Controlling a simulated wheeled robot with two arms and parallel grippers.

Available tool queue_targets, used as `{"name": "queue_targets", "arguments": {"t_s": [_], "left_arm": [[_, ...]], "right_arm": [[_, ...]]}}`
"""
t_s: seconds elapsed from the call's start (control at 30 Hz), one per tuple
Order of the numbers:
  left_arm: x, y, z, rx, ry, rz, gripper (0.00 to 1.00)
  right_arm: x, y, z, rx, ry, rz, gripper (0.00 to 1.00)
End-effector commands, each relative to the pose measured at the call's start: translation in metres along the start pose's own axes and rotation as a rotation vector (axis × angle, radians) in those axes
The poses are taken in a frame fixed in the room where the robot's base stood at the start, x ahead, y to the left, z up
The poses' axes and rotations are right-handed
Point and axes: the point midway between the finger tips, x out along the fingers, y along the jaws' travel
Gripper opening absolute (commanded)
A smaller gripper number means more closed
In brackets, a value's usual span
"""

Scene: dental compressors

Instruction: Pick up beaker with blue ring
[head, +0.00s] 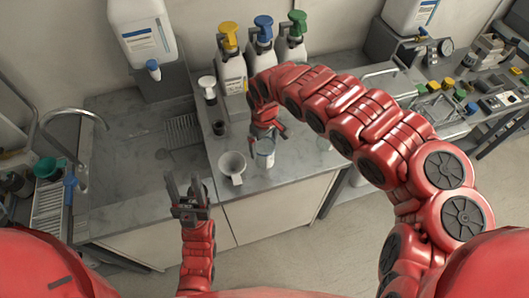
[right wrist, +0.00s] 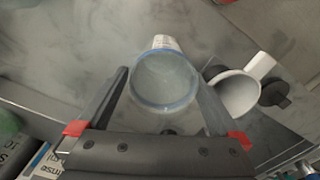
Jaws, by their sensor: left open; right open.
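The beaker with the blue ring (head: 265,153) stands on the grey counter near its front edge in the head view. In the right wrist view its open rim with the blue ring (right wrist: 165,82) lies between the two fingers. My right gripper (head: 268,138) is open around the beaker, one finger on each side; I cannot tell whether either finger touches it. The right gripper also shows in the right wrist view (right wrist: 162,95). My left gripper (head: 187,187) is open and empty, in front of the counter at the left.
A white cup with a handle (head: 232,165) stands left of the beaker and shows in the right wrist view (right wrist: 236,92). Pump bottles with yellow (head: 230,65), blue and green tops stand behind. A sink (head: 130,145) lies to the left.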

Motion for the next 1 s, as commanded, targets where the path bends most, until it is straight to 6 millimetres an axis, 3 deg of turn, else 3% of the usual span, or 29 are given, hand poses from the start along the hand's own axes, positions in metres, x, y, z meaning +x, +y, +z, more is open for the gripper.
{"name": "queue_targets", "arguments": {"t_s": [0.1, 0.3, 0.57, 0.93, 1.0], "left_arm": [[0.012, -0.001, -0.002, 0.000, 0.000, 0.000, 0.50], [0.013, -0.001, -0.002, 0.000, 0.000, 0.000, 0.50], [0.012, -0.001, -0.002, 0.000, 0.000, 0.000, 0.50], [0.012, -0.001, -0.002, 0.000, 0.000, 0.000, 0.50], [0.012, -0.001, -0.002, 0.000, 0.000, 0.000, 0.50]], "right_arm": [[0.015, -0.006, 0.003, -0.002, -0.009, -0.008, 1.00], [0.036, -0.005, 0.001, -0.002, -0.003, -0.005, 1.00], [0.039, -0.003, 0.001, -0.001, -0.002, -0.001, 1.00], [0.038, -0.003, 0.001, -0.001, -0.002, -0.001, 0.35], [0.038, -0.003, 0.001, -0.001, -0.002, -0.002, 0.32]]}}
